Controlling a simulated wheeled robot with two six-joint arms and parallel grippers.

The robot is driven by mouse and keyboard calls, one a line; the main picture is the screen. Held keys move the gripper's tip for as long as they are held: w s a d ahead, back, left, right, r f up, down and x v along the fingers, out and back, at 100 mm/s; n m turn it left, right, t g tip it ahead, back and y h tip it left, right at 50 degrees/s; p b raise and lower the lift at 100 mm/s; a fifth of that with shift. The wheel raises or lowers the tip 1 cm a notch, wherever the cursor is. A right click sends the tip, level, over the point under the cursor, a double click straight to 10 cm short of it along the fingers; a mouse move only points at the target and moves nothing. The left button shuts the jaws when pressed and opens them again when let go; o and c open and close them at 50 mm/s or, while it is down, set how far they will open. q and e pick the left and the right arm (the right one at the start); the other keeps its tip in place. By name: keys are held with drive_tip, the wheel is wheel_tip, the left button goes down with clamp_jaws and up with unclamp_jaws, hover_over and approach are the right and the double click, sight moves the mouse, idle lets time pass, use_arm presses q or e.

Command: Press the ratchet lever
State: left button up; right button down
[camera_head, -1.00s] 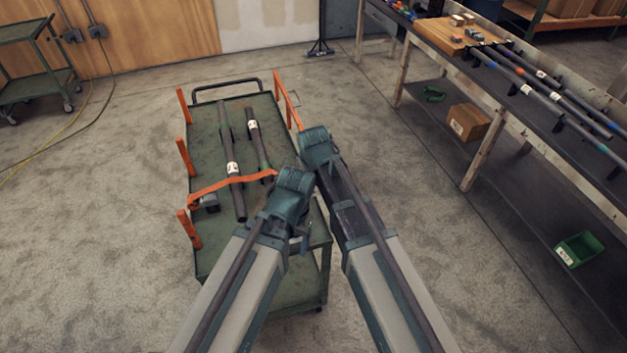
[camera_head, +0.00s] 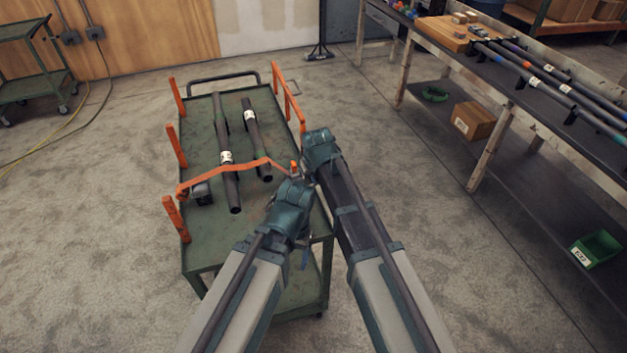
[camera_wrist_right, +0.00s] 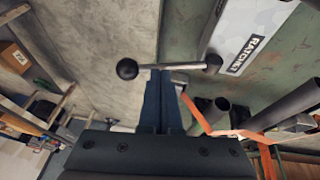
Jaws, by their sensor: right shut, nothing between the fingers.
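In the right wrist view, the ratchet lever (camera_wrist_right: 180,66) is a thin metal rod with a black ball knob (camera_wrist_right: 127,69) at its left end. A pale plate marked RATCHET (camera_wrist_right: 250,45) lies beyond it. My right gripper (camera_wrist_right: 160,75) is shut and empty, its tips at the rod near the knob; I cannot tell whether they touch it. In the head view, my right wrist hides those fingers. My left arm's wrist (camera_head: 290,205) is beside it, low over the cart's right side, and its fingers are hidden. The lever cannot be made out there.
The green cart (camera_head: 205,255) carries two dark pipes (camera_head: 227,190) (camera_head: 264,165) crossed by an orange strap (camera_head: 225,168). Orange posts (camera_head: 175,145) stand along its edges. A workbench (camera_head: 470,75) with more pipes is at the right. Floor is open left of the cart.

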drive_tip(key=shift+d+f, duration=0.1)
idle(0.3)
drive_tip(key=f+y+b, duration=0.1)
drive_tip(key=d+f+y+b, duration=0.1)
drive_tip(key=f+g+b, duration=0.1)
drive_tip(key=shift+w+d+m+y, duration=0.3)
drive_tip(key=shift+w+m+y, duration=0.05)
drive_tip(key=shift+m+y, duration=0.05)
drive_tip(key=f+y+b, duration=0.1)
drive_tip(key=b, duration=0.1)
drive_tip(key=f+y+b, duration=0.1)
drive_tip(key=b, duration=0.1)
drive_tip(key=shift+w+d+f+g+y, duration=0.1)
drive_tip(key=shift+d+f+g+y, duration=0.1)
drive_tip(key=shift+d+g+y, duration=0.15)
drive_tip(key=shift+f, duration=0.1)
